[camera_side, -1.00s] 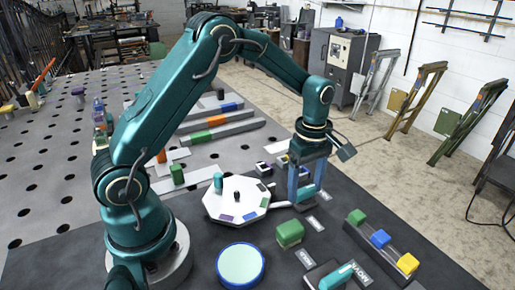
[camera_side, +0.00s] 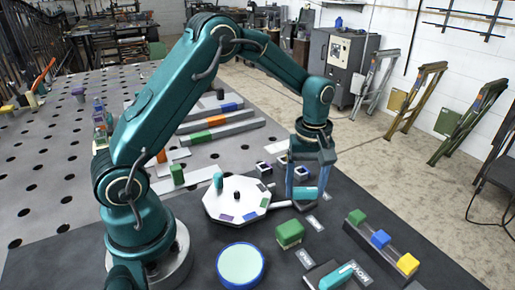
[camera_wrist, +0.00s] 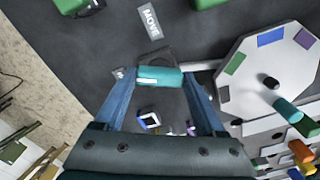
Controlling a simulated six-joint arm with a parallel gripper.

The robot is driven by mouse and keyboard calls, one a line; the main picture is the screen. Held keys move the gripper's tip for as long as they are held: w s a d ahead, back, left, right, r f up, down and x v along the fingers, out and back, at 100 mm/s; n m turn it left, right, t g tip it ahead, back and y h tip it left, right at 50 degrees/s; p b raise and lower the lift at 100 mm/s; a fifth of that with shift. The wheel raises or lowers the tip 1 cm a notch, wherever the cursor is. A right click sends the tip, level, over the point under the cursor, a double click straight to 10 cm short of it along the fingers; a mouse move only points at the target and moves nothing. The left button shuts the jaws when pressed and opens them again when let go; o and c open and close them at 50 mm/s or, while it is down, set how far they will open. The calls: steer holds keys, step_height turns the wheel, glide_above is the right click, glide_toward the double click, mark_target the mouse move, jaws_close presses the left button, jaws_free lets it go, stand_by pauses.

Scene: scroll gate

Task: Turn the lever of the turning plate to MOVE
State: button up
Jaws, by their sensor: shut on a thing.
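The turning plate (camera_side: 225,211) is a white octagon with coloured patches and a dark centre knob; it also shows in the wrist view (camera_wrist: 245,100). A pale link runs from it to a dark lever base (camera_wrist: 160,56). The teal lever handle (camera_wrist: 160,76) lies crosswise between my fingertips, its left end towards a small label (camera_wrist: 118,73) that I cannot read. The MOVE label (camera_wrist: 151,22) lies above the handle in the wrist view, apart from it. My gripper (camera_side: 304,193) is low over the mat, shut on the lever handle.
A green block (camera_side: 289,232) and a round teal-topped disc (camera_side: 240,266) stand in front of the plate. Another teal handle (camera_side: 336,276) is at the front edge. A rail with green, blue and yellow blocks (camera_side: 380,240) lies at right. Small dark-and-white cubes (camera_side: 302,171) sit behind my gripper.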

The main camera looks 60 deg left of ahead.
steer(key=m, duration=1.2)
steer(key=shift+m, duration=0.3)
stand_by(0.4)
steer(key=o, duration=1.3)
steer(key=shift+r, duration=2.6)
